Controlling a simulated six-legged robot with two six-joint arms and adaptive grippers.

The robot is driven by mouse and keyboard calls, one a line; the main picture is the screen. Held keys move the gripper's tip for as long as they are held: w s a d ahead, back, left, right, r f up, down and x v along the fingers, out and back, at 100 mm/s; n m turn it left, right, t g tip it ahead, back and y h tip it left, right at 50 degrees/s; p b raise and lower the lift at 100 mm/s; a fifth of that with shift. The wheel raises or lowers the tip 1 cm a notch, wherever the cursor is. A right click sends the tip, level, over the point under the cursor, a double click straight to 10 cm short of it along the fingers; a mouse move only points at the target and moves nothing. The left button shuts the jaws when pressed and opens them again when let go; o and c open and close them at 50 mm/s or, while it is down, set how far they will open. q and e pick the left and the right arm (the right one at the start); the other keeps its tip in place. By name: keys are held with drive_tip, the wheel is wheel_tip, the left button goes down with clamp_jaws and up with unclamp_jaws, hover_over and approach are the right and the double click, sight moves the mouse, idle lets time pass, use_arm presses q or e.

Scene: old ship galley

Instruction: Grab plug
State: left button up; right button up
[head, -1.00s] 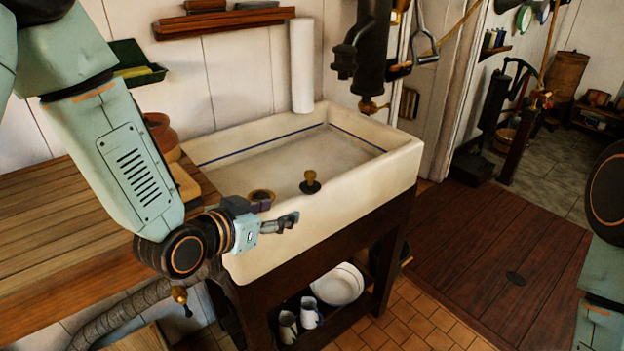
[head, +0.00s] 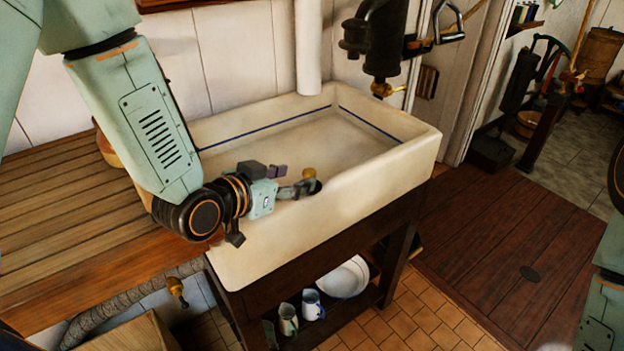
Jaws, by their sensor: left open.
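The plug has a brass knob (head: 309,173) on top and a dark round base. It stands at the near side of the white sink (head: 400,175), by the front rim; I cannot tell whether it is on the rim or just inside. My left gripper (head: 294,179) is open over the front of the sink, to the left of the plug. Its fingers point right, and the lower finger overlaps the plug's base in the picture, so contact is unclear. Part of the base is hidden. My right gripper is not in view; only part of my right arm shows at the right edge.
A wooden counter (head: 60,220) adjoins the sink on the left. A black pump (head: 385,40) with a brass tap hangs above the sink's back right. Mugs (head: 312,304) and a white bowl (head: 345,277) sit on the shelf below. Wooden floor at right is clear.

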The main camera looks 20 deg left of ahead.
use_arm(q)
drive_tip(key=x, duration=0.2)
drive_tip(key=shift+w+f, duration=0.3)
drive_tip(key=shift+f, duration=0.1)
drive_tip(key=x, duration=0.3)
drive_tip(key=shift+w+d+f, duration=0.1)
drive_tip(key=shift+d+f, duration=0.2)
drive_tip(key=shift+f, duration=0.05)
drive_tip(key=shift+w+f, duration=0.2)
drive_tip(key=shift+w, duration=0.2)
drive_tip(key=shift+a, duration=0.15)
drive_tip(key=shift+c, duration=0.2)
drive_tip(key=shift+s+r, duration=0.1)
drive_tip(key=shift+s, duration=0.1)
drive_tip(key=c, duration=0.3)
drive_tip(key=shift+w, duration=0.15)
drive_tip(key=c, duration=0.4)
clamp_jaws()
